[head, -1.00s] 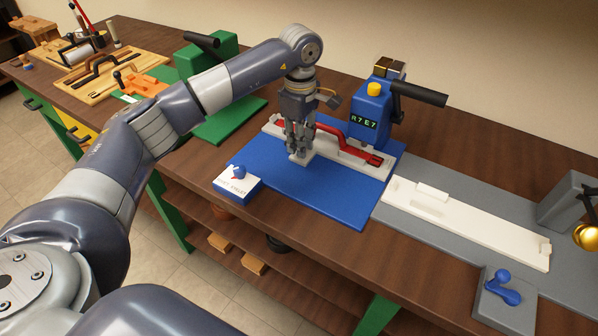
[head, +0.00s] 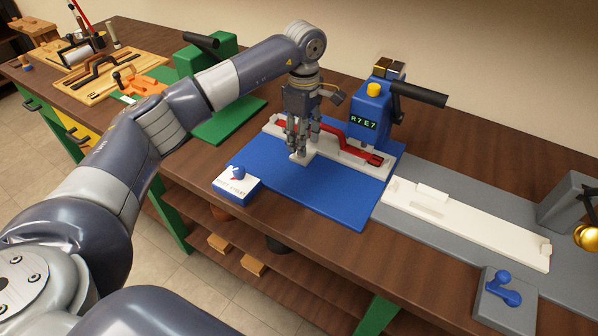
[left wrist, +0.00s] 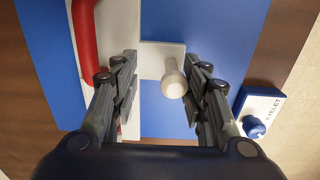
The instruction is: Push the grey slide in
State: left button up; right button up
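A pale grey slide (head: 301,160) with a round-ended knob sticks out from the front of a long white fixture (head: 350,157) on the blue base (head: 275,185). In the left wrist view the slide (left wrist: 160,62) shows as a flat tab beside the white plate, with its knob (left wrist: 174,84) upright on it. My left gripper (head: 301,150) points down over the slide. Its fingers (left wrist: 158,82) are apart, one on each side of the knob. The knob is nearer the right finger; I cannot tell whether they touch. My right gripper is in neither view.
A red curved handle (head: 345,137) lies along the fixture, close to my left fingers. A blue press (head: 370,115) with a black lever stands behind. A blue-and-white box (head: 238,187) with a knob sits in front. A grey station (head: 425,238) with a white bar (head: 465,227) is at right.

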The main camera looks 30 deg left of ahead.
pick_arm(q)
jog(key=shift+s+f, duration=0.1)
jog(key=shift+s, duration=0.05)
jog(key=shift+s+r+p, duration=0.1)
jog(key=shift+r+p, duration=1.95)
jog(key=shift+r, duration=0.95)
jog(key=shift+f, duration=0.1)
